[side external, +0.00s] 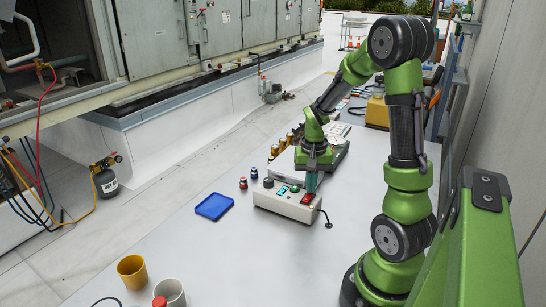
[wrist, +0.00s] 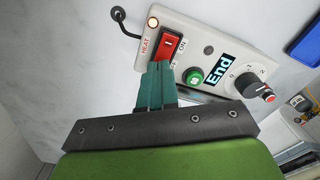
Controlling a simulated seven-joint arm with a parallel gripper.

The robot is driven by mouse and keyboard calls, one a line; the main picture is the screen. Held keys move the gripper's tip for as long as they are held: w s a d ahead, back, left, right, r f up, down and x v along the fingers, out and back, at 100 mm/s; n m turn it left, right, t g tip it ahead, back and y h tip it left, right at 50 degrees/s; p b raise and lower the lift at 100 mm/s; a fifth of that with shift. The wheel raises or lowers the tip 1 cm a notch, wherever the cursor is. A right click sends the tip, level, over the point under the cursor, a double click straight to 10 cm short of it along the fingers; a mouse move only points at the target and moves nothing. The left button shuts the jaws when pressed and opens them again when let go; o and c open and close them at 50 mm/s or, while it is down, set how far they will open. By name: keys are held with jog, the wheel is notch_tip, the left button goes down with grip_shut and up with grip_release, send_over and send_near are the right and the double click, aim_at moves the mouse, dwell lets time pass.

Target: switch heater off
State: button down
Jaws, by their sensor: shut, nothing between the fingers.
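The heater control is a light box (side external: 286,205) on the table, and its panel (wrist: 208,30) fills the upper part of the wrist view. Its red rocker switch (wrist: 169,43), marked HEAT and ON, also shows in the side view (side external: 308,198). Contact is hard to tell. The gripper also shows over the box's right end in the side view (side external: 311,187).
The panel also has a green button (wrist: 193,76), an "End" display (wrist: 219,69) and a knob (wrist: 254,86). A black cable leaves the box. A blue tray (side external: 214,207) lies to the left, and a yellow cup (side external: 132,272) stands in front. The table between is clear.

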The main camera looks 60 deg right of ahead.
jog(key=shift+f, duration=0.2)
jog(key=shift+r, duration=3.55)
jog(key=shift+a+f, duration=0.2)
jog(key=shift+a, duration=0.05)
jog(key=s+a+r+n+t+y, duration=0.1)
jog(key=a+r+n+t, duration=0.2)
jog(key=a, duration=0.8)
jog(key=a+r+n+t+y, duration=0.1)
jog(key=a+r+n+t, duration=0.3)
jog(key=a+r, duration=0.3)
jog(key=a+n, duration=0.1)
jog(key=a, duration=0.4)
jog(key=shift+s+r, duration=0.3)
jog(key=shift+s, duration=0.1)
